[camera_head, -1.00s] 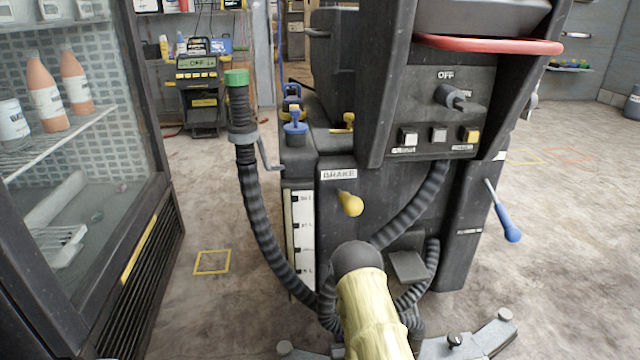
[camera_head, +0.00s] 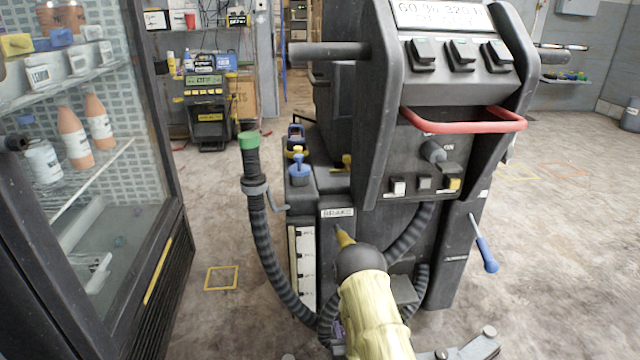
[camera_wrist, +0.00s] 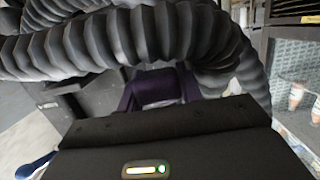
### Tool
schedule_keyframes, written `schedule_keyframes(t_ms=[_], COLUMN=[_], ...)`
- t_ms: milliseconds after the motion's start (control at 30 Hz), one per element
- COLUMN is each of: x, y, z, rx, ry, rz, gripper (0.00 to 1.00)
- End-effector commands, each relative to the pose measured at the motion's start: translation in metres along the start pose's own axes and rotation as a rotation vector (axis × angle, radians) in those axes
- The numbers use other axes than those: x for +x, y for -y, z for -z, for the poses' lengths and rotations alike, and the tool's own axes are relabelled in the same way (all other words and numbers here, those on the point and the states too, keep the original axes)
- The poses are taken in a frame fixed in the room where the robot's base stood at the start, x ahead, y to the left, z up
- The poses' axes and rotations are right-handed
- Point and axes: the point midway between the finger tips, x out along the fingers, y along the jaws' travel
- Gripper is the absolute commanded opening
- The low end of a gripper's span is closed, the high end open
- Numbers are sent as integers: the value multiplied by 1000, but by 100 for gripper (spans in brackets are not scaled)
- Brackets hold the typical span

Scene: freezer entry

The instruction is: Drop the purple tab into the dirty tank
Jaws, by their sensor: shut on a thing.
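A dark purple thing (camera_wrist: 160,88), which I take for the purple tab, shows just past my gripper's dark housing in the wrist view. A small purple patch (camera_head: 337,328) shows below my arm in the head view. My gripper is shut on it, though the fingertips are hardly visible. No part of the machine is legibly marked as the dirty tank. A level scale (camera_head: 305,262) is on its left side.
A ribbed hose with a green cap (camera_head: 249,141) stands at the machine's left; hoses (camera_wrist: 130,38) cross close above my gripper. Blue (camera_head: 299,168) and yellow caps, a red bar (camera_head: 465,118) and a blue-ended lever (camera_head: 488,258) stick out. A glass-door cooler (camera_head: 150,215) stands left.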

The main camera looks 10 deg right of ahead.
Motion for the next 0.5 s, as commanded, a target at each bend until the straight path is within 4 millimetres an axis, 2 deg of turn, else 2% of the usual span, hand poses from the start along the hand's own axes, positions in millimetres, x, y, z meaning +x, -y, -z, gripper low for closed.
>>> schedule_keyframes(t_ms=[33, 500], x=[-3, -8], y=[0, 0], z=[23, 121], rx=[0, 1], ry=[-1, -1], rz=[0, 0], gripper=[14, 14])
